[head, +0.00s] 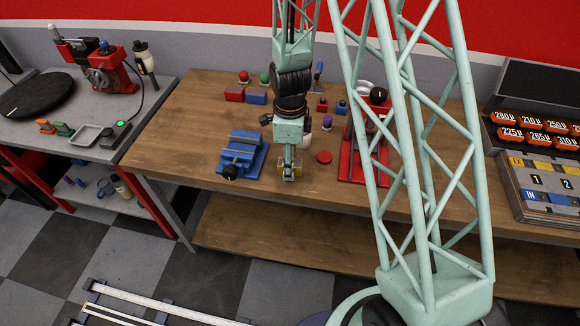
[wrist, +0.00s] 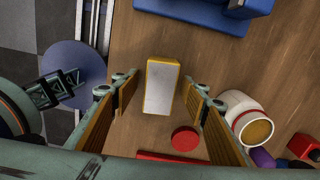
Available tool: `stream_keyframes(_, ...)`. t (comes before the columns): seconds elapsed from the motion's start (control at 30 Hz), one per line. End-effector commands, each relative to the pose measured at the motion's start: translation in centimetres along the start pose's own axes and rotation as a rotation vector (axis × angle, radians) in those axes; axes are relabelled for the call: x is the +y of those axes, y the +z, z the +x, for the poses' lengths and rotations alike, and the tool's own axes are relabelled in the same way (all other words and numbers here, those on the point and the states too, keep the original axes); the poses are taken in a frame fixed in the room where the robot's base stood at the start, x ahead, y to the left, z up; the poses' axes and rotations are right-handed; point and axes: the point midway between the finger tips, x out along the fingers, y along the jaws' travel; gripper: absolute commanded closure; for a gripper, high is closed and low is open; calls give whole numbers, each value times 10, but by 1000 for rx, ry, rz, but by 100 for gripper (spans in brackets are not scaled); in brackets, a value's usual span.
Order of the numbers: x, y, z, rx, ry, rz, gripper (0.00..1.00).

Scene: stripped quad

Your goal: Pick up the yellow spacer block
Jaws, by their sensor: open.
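The yellow spacer block (wrist: 162,86) shows in the wrist view as an upright oblong on the wooden bench, with a pale grey-white face and yellow edges. My gripper (wrist: 161,92) is open, with one ribbed finger pad on each side of the block and a visible gap on both sides. In the head view my gripper (head: 289,174) points down near the bench's front edge. There the block is hard to tell apart from the yellowish fingertips. The wrist view does not clearly show how far the fingertips are above the bench.
A blue vise (head: 241,154) stands just left of my gripper. A red disc (head: 324,157) lies to the right, and it also shows in the wrist view (wrist: 185,138). A white cylinder (wrist: 246,115) lies right of the fingers. A red stand (head: 352,168) is farther right.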

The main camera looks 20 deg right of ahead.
Motion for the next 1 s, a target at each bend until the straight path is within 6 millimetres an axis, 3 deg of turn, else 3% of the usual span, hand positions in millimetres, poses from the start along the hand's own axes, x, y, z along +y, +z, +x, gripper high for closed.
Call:
stream_keyframes(0.1, 0, 0, 0, 0, 0, 0, 61)
stream_keyframes(0.47, 0, 0, 0, 0, 0, 0, 92)
stream_keyframes(1.0, -1, 0, -7, -1, -2, 0, 93)
